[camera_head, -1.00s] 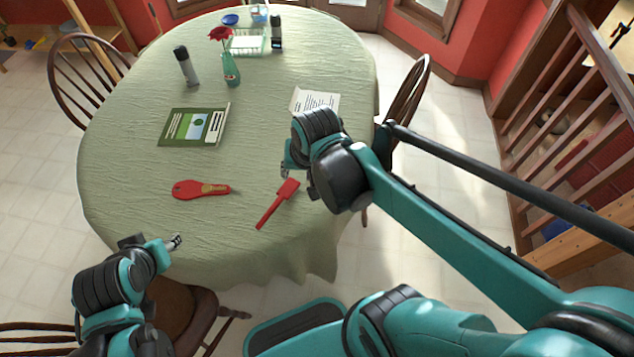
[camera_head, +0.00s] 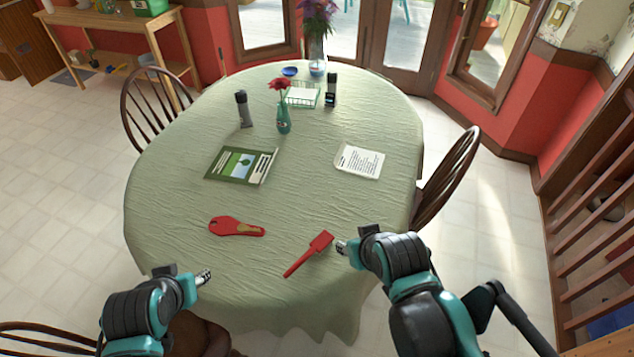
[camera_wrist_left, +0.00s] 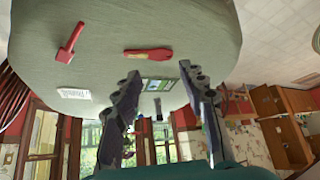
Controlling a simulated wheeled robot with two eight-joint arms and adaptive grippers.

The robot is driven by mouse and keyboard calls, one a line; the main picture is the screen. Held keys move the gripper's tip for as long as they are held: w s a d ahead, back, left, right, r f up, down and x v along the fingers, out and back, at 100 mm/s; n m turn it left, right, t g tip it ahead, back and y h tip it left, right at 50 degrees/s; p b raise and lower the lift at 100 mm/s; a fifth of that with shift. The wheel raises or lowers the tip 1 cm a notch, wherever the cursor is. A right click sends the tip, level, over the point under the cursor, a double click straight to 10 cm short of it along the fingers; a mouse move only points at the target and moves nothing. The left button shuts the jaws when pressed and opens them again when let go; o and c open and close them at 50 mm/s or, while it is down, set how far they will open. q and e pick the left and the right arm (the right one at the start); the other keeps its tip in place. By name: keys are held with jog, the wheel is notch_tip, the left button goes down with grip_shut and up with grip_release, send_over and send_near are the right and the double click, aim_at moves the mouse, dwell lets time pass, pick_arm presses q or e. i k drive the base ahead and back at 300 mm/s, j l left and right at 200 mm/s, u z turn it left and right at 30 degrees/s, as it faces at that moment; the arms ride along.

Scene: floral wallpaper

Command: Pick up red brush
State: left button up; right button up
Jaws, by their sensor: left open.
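Two red items lie on the green tablecloth. One, with a flat rectangular head and thin handle (camera_head: 308,253), lies near the front edge; it also shows in the left wrist view (camera_wrist_left: 70,43). The other is rounded and paddle-like with a gold-brown patch (camera_head: 236,227), left of it; it also shows in the wrist view (camera_wrist_left: 148,54). I cannot tell which is the brush. My left gripper (camera_head: 203,277) is at the table's front-left edge, open and empty, apart from both. My right gripper (camera_head: 341,247) is just right of the rectangular head; its jaws are too small to read.
A green booklet (camera_head: 241,165) and a white printed sheet (camera_head: 359,161) lie mid-table. A vase with a red flower (camera_head: 283,117), a grey bottle (camera_head: 243,109), a dark bottle (camera_head: 331,91) and a wire basket (camera_head: 302,96) stand farther back. Chairs flank the table.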

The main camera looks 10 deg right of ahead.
aim_at(318, 244)
jog(key=i+l, duration=0.1)
jog(key=l, duration=0.65)
jog(key=i+l+u, duration=0.15)
jog(key=l, duration=0.6)
jog(key=k, duration=0.05)
